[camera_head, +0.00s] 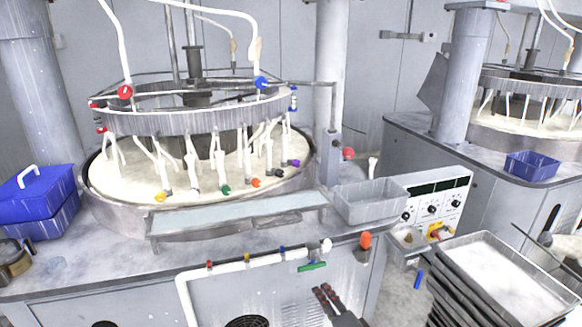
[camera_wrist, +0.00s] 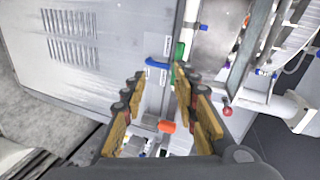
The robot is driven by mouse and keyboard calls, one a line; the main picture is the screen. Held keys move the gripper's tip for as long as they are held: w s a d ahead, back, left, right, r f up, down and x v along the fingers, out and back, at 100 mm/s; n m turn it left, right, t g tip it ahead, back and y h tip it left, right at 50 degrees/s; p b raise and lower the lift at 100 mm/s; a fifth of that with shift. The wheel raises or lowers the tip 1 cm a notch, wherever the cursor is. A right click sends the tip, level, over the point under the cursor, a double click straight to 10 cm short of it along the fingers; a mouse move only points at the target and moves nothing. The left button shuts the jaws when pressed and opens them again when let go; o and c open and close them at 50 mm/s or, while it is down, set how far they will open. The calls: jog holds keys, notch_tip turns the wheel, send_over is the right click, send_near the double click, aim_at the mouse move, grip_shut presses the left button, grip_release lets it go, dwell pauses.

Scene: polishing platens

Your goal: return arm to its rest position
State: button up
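My gripper (camera_head: 328,298) shows at the bottom of the head view, in front of the machine's front panel, with dark fingers and reddish pads. In the wrist view my gripper (camera_wrist: 158,78) has its two yellow-padded fingers spread apart with nothing held between them. Behind the fingers are a blue handle (camera_wrist: 156,63) and a green handle (camera_wrist: 180,50) on the machine, apart from the pads as far as I can tell. An orange knob (camera_wrist: 167,126) shows between the fingers lower down. Most of my arm is out of view.
The polishing machine's worktop carries a round platen (camera_head: 130,180), a long shallow tray (camera_head: 240,218) and a grey bin (camera_head: 370,203). A blue box (camera_head: 38,200) stands at left. A control panel (camera_head: 440,198) and stacked metal trays (camera_head: 505,275) are at right. A white pipe (camera_head: 235,265) runs along the front.

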jog(key=s+d+f+n+g+h, duration=0.25)
jog(key=s+f+n+g, duration=0.2)
jog(key=f, duration=0.35)
jog(key=s+d+r+n+g+h, duration=0.1)
jog(key=s+d+r+n+g, duration=0.1)
jog(key=s+d+n+g, duration=0.45)
jog(key=s+r+n+t+p, duration=0.1)
jog(key=s+r, duration=0.6)
jog(key=r, duration=0.3)
jog(key=s+r+n+t+p, duration=0.1)
jog(key=s+r+p, duration=0.1)
jog(key=s+r, duration=0.5)
notch_tip(320, 180, up, 4)
jog(key=shift+s, duration=0.2)
jog(key=shift+a, duration=0.15)
